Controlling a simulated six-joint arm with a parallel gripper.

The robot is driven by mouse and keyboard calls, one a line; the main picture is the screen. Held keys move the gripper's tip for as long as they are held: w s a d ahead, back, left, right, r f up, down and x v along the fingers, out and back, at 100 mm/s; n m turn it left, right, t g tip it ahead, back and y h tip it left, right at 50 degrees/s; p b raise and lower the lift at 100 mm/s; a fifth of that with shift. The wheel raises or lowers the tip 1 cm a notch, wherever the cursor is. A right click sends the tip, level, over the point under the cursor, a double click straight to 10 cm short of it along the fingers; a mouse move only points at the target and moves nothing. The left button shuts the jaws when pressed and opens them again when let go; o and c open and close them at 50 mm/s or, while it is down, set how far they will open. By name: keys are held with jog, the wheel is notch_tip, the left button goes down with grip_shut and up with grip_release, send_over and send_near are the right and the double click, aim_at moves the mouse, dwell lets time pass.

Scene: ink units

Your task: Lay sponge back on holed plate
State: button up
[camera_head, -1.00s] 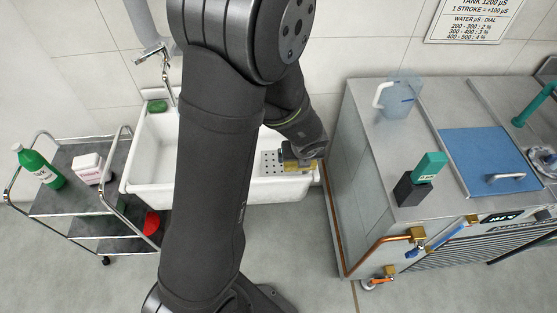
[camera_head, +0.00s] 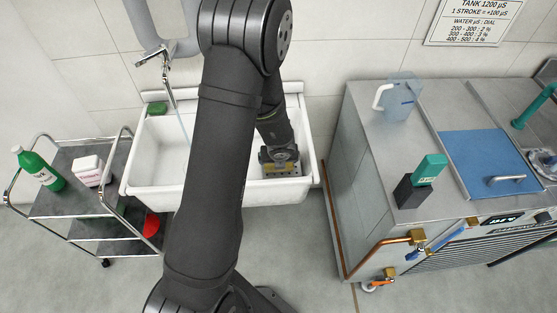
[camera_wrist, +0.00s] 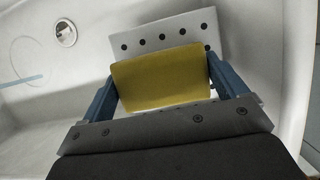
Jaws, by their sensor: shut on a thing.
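The yellow sponge (camera_wrist: 163,77) is between the two blue fingers of my gripper (camera_wrist: 168,92) in the wrist view. My gripper is shut on it. The holed plate (camera_wrist: 165,32) is a pale plate with dark holes, showing behind and beyond the sponge. Whether the sponge touches the plate I cannot tell. In the head view, my gripper (camera_head: 281,168) is at the right end of the sink with the sponge (camera_head: 284,167) low over the plate (camera_head: 295,169), which is mostly hidden.
The white sink (camera_head: 160,160) surrounds the plate, with its drain (camera_wrist: 65,33) at the far left in the wrist view. A green block (camera_head: 157,108) lies on its back-left ledge. A trolley (camera_head: 85,209) stands left. A metal tank unit (camera_head: 350,165) stands right.

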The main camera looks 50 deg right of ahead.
jog(key=shift+f, duration=0.25)
jog(key=o, duration=0.6)
jog(key=shift+f, duration=0.1)
jog(key=v, duration=1.2)
dwell(0.5)
jog(key=shift+x, duration=6)
